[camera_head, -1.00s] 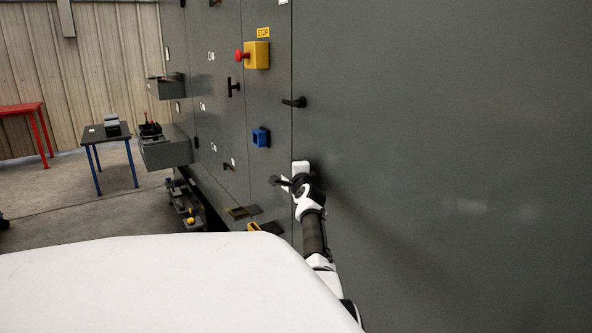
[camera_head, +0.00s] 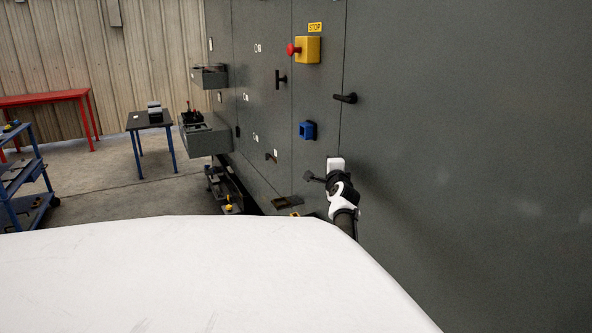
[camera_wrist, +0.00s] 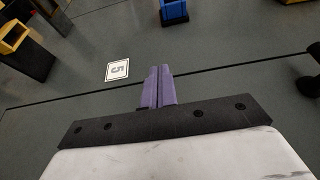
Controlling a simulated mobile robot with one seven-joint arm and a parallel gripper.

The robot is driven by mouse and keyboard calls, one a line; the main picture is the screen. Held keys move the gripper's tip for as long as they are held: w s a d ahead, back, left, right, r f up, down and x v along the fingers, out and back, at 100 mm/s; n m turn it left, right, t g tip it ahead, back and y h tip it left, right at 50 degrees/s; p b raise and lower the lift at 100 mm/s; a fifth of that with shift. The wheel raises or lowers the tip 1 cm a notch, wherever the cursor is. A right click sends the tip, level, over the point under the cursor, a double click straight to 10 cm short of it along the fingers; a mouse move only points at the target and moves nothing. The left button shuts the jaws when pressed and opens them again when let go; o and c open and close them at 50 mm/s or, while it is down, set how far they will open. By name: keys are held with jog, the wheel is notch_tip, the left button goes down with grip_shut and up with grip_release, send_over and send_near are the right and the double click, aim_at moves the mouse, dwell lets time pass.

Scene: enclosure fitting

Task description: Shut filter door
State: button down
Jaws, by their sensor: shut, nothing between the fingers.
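The grey enclosure fills the right of the head view, with a wide door panel (camera_head: 470,150) bearing a black lever handle (camera_head: 345,98) beside a vertical seam. No readable label names the filter door, and I cannot tell which panel it is. The wide panel looks flush at this seam. My gripper (camera_head: 312,178) is low in front of the enclosure, below the blue block (camera_head: 307,130). In the wrist view its purple fingers (camera_wrist: 157,82) are together and empty, over the grey face near a seam. I cannot tell whether they touch it. A "5" label (camera_wrist: 117,70) lies left of them.
A yellow box with a red stop button (camera_head: 307,49) and a black handle (camera_head: 280,79) project from the enclosure. Grey trays (camera_head: 208,140) jut out farther along. A dark table (camera_head: 150,122), red table (camera_head: 45,97) and blue cart (camera_head: 25,180) stand left, with open floor between.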

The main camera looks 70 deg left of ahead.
jog(key=s+d, duration=0.1)
jog(key=s, duration=0.8)
jog(key=shift+d, duration=0.3)
jog(key=shift+f, duration=0.1)
